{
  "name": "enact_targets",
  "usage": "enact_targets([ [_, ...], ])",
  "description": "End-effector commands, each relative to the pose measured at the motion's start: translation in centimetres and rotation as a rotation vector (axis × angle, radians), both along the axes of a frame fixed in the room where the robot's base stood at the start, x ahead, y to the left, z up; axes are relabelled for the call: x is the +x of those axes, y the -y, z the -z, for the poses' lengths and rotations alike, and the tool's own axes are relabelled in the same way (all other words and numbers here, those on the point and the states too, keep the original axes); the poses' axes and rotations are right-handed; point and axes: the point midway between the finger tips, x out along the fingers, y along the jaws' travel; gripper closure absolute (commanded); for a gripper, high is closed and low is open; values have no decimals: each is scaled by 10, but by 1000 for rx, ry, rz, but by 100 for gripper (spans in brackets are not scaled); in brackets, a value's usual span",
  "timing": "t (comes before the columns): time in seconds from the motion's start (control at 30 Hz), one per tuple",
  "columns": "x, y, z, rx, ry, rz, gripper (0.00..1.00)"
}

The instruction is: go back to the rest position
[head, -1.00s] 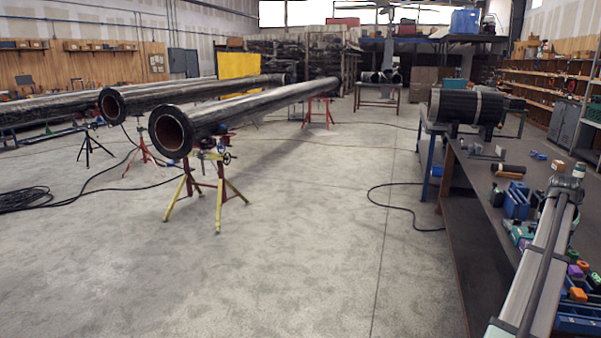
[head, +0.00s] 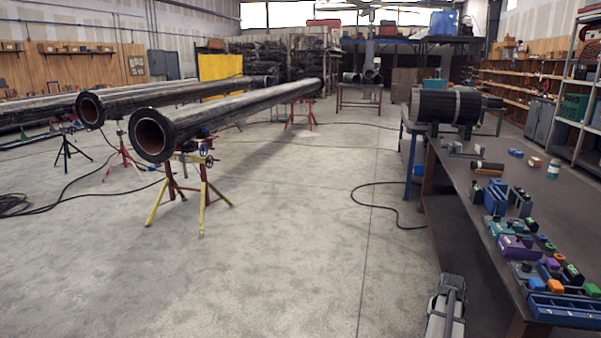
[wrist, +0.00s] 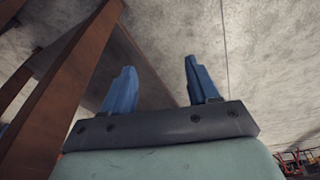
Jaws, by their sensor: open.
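My gripper (wrist: 160,85) shows in the wrist view with its two blue fingers apart and nothing between them. In the head view only a grey link of my arm shows at the bottom edge, left of the workbench; the fingers are out of that view. The long dark flanged pipe (head: 230,110) lies on stands, its open reddish end towards me, well away from my arm.
The workbench (head: 470,205) on the right holds blue bins, coloured blocks and a dark cylinder (head: 445,105). Its brown legs (wrist: 65,85) stand close left of my gripper. Open floor (head: 290,240) lies left of the bench. A black cable (head: 375,205) lies on it.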

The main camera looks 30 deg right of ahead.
Motion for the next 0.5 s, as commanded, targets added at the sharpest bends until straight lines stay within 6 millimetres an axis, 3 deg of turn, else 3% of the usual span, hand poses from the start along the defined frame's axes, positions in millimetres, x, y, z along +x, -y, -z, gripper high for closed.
enact_targets([
  [0.03, 5, -26, 18, 24, -12, -26, 40],
  [0.27, 25, -119, 85, 115, -65, -130, 40],
  [0.5, 28, -218, 143, 205, -136, -243, 40],
])
